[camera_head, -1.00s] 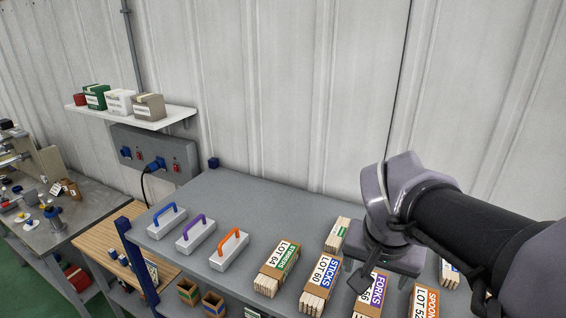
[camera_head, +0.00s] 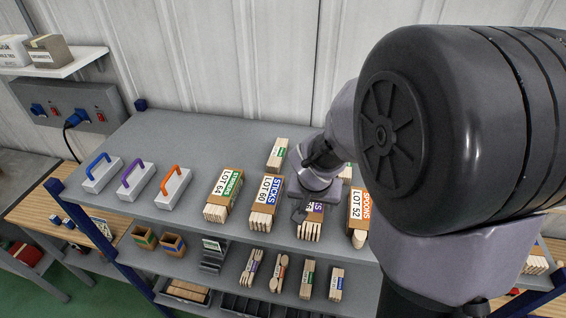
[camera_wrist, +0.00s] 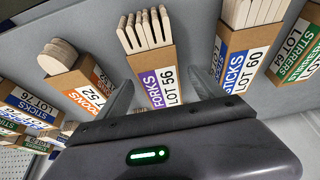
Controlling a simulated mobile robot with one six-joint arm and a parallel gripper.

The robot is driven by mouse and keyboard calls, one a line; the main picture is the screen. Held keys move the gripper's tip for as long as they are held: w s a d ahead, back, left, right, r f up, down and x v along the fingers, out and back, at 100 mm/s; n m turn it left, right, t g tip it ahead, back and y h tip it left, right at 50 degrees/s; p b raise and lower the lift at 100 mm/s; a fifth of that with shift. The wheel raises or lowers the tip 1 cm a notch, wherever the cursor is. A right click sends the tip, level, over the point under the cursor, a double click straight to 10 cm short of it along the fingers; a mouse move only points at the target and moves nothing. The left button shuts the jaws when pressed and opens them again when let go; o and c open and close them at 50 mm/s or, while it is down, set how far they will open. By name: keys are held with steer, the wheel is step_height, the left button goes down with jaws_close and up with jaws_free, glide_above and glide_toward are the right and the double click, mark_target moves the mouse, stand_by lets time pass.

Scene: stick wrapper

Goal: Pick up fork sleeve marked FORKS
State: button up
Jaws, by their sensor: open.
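The fork sleeve (camera_head: 312,222), a brown sleeve with a purple FORKS label and pale wooden forks showing at its front end, lies on the grey shelf top. My gripper (camera_head: 308,205) is over it and hides much of it. In the wrist view, the fork sleeve (camera_wrist: 152,72) is marked FORKS LOT 56. My open gripper (camera_wrist: 161,92) has one finger to each side of it in the picture. The gap between fingers and sleeve, and their height above the shelf, cannot be judged exactly.
A STICKS LOT 60 sleeve (camera_head: 267,196) lies left of the forks and a spoon sleeve (camera_head: 357,212) lies right. A STIRRERS sleeve (camera_head: 223,194) and several handled blocks (camera_head: 172,186) stand farther left. More bundles lie on the lower shelf (camera_head: 232,282).

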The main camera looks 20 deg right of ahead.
steer(key=shift+w, duration=0.15)
steer(key=shift+s, duration=0.25)
steer(key=c, duration=0.4)
steer(key=shift+c, duration=1.4)
steer(key=c, duration=0.8)
